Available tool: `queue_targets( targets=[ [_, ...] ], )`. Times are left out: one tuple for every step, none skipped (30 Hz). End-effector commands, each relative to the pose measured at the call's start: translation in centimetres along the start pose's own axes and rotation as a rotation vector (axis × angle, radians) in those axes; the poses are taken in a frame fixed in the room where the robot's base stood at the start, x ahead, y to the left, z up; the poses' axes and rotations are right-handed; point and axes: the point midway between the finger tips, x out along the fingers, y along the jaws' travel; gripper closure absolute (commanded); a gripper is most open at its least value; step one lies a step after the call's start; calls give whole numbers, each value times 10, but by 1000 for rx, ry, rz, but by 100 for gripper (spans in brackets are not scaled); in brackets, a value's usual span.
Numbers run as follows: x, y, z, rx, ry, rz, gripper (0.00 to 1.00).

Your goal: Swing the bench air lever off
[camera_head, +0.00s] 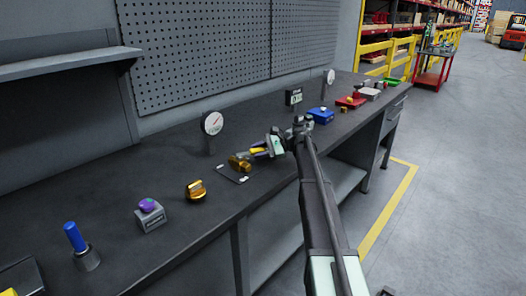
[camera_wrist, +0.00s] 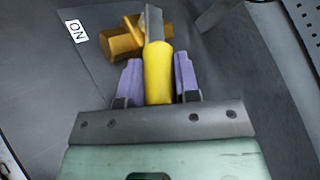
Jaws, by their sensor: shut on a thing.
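The bench air lever has a yellow handle (camera_wrist: 158,68) with a grey metal end, joined to a brass valve body (camera_wrist: 122,40). In the head view the brass valve (camera_head: 238,163) sits on the bench, and the yellow handle (camera_head: 258,150) points right toward my gripper (camera_head: 266,149). In the wrist view my gripper (camera_wrist: 158,82) has its purple fingers on both sides of the handle and is shut on it. A white ON label (camera_wrist: 76,31) is left of the valve. The OFF marking cannot be read.
A round gauge (camera_head: 212,123) stands behind the valve. A brass knob piece (camera_head: 195,190), a purple knob on a grey block (camera_head: 151,214) and a blue handle (camera_head: 76,238) are to the left. A blue bin (camera_head: 321,116) and red bin (camera_head: 350,102) are farther right.

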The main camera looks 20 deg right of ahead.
Motion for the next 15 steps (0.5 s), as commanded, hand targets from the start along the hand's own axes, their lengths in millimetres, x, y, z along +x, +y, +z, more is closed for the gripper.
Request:
queue_targets(
  targets=[
    [1, 0, 0, -2, -3, 6, 100],
    [2, 0, 0, -3, -5, 9, 100],
    [3, 0, 0, -4, -7, 11, 100],
    [3, 0, 1, -5, -8, 13, 100],
    [4, 0, 1, -5, -9, 14, 100],
    [4, 0, 1, -6, -10, 14, 100],
    [4, 0, 1, -6, -10, 15, 100],
    [4, 0, 1, -6, -10, 15, 100],
    [4, 0, 1, -6, -9, 15, 100],
    [4, 0, 1, -6, -9, 15, 100],
    [4, 0, 1, -6, -9, 14, 100],
    [4, 0, 1, -6, -9, 14, 100],
    [4, 0, 1, -5, -9, 14, 100],
    [4, 0, 1, -5, -9, 14, 100],
    [4, 0, 1, -5, -9, 14, 66]
  ],
)
